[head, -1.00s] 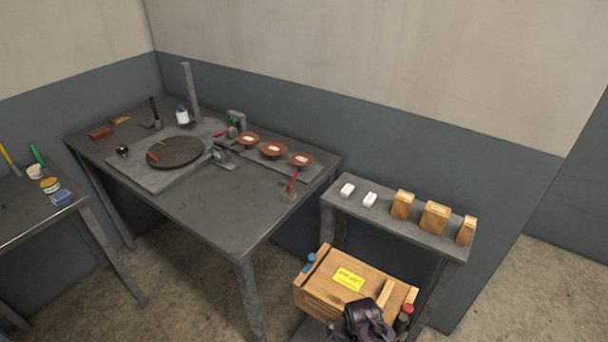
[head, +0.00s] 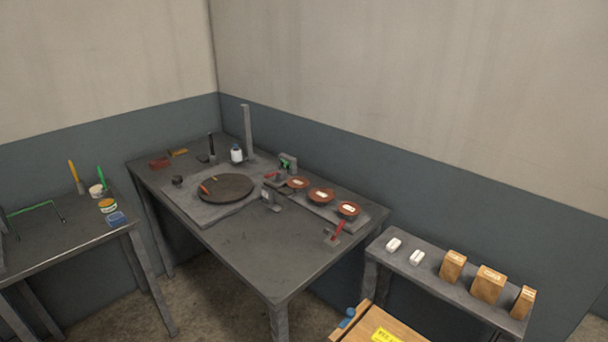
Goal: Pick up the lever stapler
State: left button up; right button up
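I cannot tell for certain which thing is the lever stapler. Small tools stand near the middle of the grey workbench (head: 240,245): a grey piece with a red part (head: 275,178), a grey and green device (head: 288,162) and a low grey metal piece (head: 269,200). A tool with a red handle (head: 338,231) lies at the bench's right end. Neither of my grippers is in view.
A dark round plate (head: 226,188) and three reddish dishes, one here (head: 321,195), are on the bench. A shelf (head: 432,272) with wooden blocks stands right. A wooden crate (head: 372,325) shows at the bottom. A second table (head: 70,245) stands left. The bench front is clear.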

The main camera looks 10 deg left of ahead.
aim_at(269, 201)
jog(key=i+j, duration=0.25)
jog(key=i+j+z, duration=0.15)
jog(key=j, duration=0.25)
jog(key=i+j, duration=0.3)
jog(key=i+j+z, duration=0.1)
jog(key=j, duration=0.3)
jog(key=i, duration=0.1)
